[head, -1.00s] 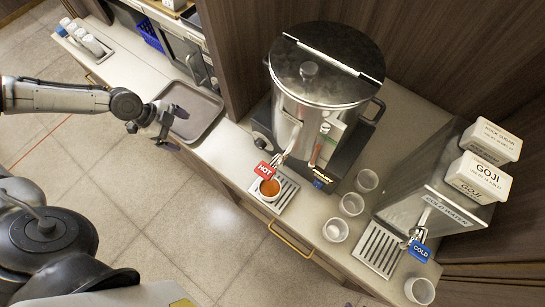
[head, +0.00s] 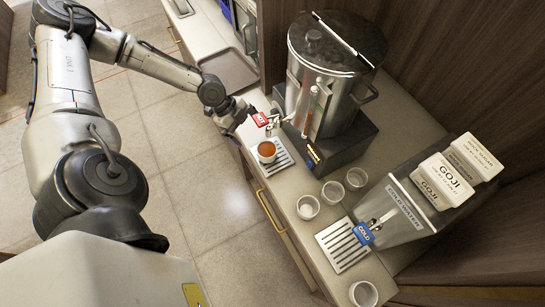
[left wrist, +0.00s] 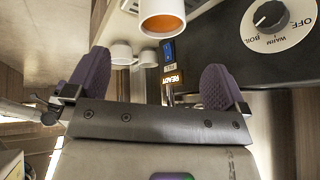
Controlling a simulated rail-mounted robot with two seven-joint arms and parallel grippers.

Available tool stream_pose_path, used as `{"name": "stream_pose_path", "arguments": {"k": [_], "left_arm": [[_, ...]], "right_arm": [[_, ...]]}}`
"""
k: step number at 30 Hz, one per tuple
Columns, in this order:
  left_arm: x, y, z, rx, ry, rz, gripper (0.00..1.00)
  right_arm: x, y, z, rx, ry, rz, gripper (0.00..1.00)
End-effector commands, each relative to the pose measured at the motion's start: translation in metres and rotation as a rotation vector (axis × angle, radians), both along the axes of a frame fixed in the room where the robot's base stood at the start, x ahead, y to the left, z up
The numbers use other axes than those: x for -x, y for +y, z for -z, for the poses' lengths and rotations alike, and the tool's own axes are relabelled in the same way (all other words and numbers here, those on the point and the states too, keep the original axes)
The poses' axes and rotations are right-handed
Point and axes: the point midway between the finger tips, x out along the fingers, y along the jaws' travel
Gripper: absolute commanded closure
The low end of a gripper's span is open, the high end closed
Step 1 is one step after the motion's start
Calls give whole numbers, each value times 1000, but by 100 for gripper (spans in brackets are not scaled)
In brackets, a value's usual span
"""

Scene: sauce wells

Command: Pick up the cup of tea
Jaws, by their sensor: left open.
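The cup of tea (head: 267,152), white with orange-brown tea in it, stands upright on the drip grate (head: 281,164) under the red HOT tap (head: 261,119). It also shows in the left wrist view (left wrist: 162,24), at the top middle, beyond my fingers. My left gripper (head: 243,122) is in the head view, just left of the HOT tap and up-left of the cup, apart from the cup. In the left wrist view its two purple finger pads (left wrist: 155,82) are spread wide with nothing between them. My right gripper is not in view.
A steel urn (head: 330,80) stands behind the cup. Empty cups (head: 332,192) stand to its right. A cold-water dispenser (head: 400,215) with GOJI boxes (head: 440,185) and a COLD tap (head: 363,233) is at the right. A brown tray (head: 228,70) lies on the counter behind my left arm.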

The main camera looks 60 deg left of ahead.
Motion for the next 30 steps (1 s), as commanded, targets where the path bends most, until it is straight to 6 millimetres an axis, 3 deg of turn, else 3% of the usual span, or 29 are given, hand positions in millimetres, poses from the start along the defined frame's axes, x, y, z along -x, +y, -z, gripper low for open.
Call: {"name": "stream_pose_path", "arguments": {"k": [9,20,30], "left_arm": [[-18,-23,45,3,0,2,0],[-27,-32,64,2,0,1,0],[-41,-46,98,1,0,1,0]], "right_arm": [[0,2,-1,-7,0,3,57],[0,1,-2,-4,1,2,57],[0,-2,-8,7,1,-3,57]]}}
